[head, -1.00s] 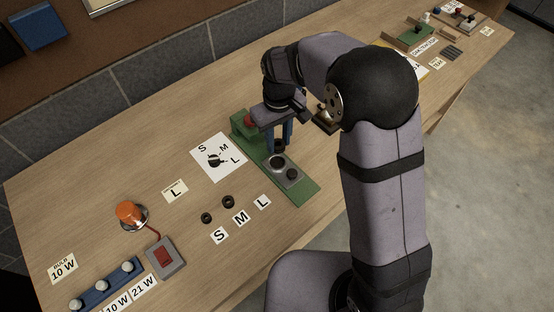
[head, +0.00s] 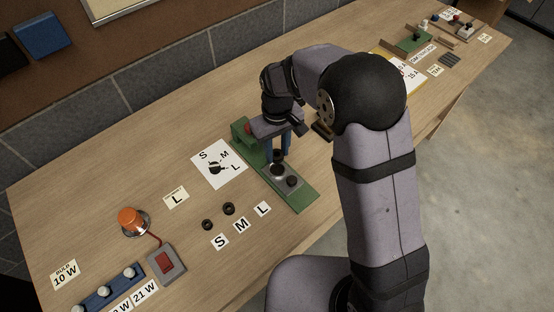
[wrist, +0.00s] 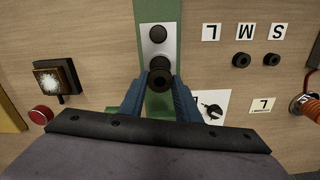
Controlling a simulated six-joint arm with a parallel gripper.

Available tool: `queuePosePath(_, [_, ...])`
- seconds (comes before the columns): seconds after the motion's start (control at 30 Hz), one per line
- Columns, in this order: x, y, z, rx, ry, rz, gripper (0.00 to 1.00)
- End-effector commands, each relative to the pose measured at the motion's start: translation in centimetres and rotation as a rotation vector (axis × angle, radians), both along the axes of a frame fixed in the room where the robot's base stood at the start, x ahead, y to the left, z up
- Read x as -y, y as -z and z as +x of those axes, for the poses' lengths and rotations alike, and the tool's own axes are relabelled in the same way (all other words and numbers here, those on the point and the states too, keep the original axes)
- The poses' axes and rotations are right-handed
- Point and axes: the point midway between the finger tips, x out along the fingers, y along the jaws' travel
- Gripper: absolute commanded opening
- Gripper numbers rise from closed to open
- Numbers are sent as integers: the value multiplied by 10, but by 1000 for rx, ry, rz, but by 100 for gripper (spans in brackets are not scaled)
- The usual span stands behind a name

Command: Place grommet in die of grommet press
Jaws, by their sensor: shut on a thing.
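My gripper (wrist: 158,85), with blue fingers, is shut on a black ring-shaped grommet (wrist: 160,79).
Two loose black grommets (head: 229,209) (head: 207,225) lie left of the press near the S, M, L cards (head: 241,225). A white sheet (head: 219,164) lies beside the press. An orange-domed lamp (head: 131,219) and red switch (head: 166,261) stand further left.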

Motion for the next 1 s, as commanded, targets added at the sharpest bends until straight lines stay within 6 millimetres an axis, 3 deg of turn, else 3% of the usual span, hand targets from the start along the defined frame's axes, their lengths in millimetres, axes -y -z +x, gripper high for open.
queuePosePath(0.13, [0, 14, 0, -1, 0, -1, 5])
queuePosePath(0.37, [0, 20, 0, -1, 0, -1, 5])
queuePosePath(0.7, [0, 52, -1, -2, 0, -1, 5])
queuePosePath(1.0, [0, 55, 0, 1, 0, 1, 5])
